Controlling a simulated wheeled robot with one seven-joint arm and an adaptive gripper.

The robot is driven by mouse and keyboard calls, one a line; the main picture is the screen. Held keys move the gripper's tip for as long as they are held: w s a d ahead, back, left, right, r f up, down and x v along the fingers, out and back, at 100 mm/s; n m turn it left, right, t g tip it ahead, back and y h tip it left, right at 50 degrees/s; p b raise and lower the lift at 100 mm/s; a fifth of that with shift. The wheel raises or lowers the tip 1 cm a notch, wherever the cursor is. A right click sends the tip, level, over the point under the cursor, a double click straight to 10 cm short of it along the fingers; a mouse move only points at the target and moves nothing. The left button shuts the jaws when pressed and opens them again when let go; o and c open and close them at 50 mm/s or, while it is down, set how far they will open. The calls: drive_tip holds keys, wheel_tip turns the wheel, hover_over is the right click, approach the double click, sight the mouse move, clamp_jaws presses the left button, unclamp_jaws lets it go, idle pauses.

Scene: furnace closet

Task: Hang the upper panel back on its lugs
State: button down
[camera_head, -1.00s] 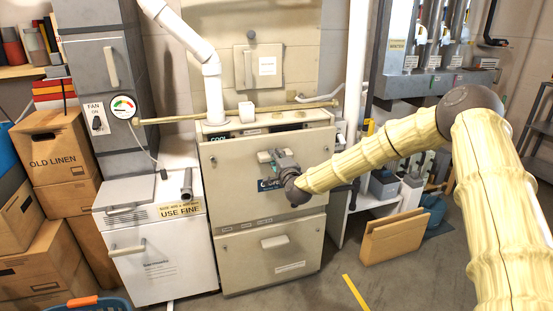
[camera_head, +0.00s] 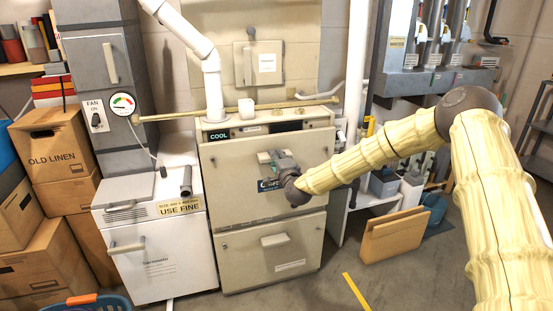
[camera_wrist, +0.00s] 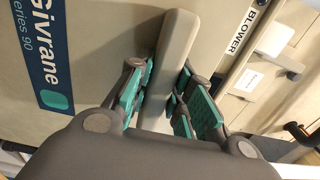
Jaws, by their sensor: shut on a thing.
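The upper panel (camera_head: 235,185) is a cream sheet at the front of the furnace cabinet, above the lower panel (camera_head: 245,260). My gripper (camera_head: 273,161) is at the middle of the upper panel, by its blue label. In the wrist view, the green-padded fingers of my gripper (camera_wrist: 165,103) are closed around the panel's pale bar handle (camera_wrist: 177,45). The panel (camera_wrist: 120,20) fills the left and top of that view. The panel looks close to upright. I cannot see the lugs, nor tell whether the panel is seated on them.
The "COOL" display (camera_head: 218,136) shows above the panel's top edge. A brass pipe (camera_head: 250,107) and white cup (camera_head: 246,110) are above the cabinet. A white unit (camera_head: 160,250) stands at left.

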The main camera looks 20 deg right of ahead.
drive_tip(key=shift+f+b, duration=0.3)
drive_tip(key=c, duration=1.2)
unclamp_jaws()
drive_tip(key=shift+s+f, duration=0.1)
drive_tip(key=shift+f, duration=0.1)
drive_tip(key=s+p, duration=0.1)
drive_tip(key=s, duration=0.7)
drive_tip(key=shift+r, duration=0.15)
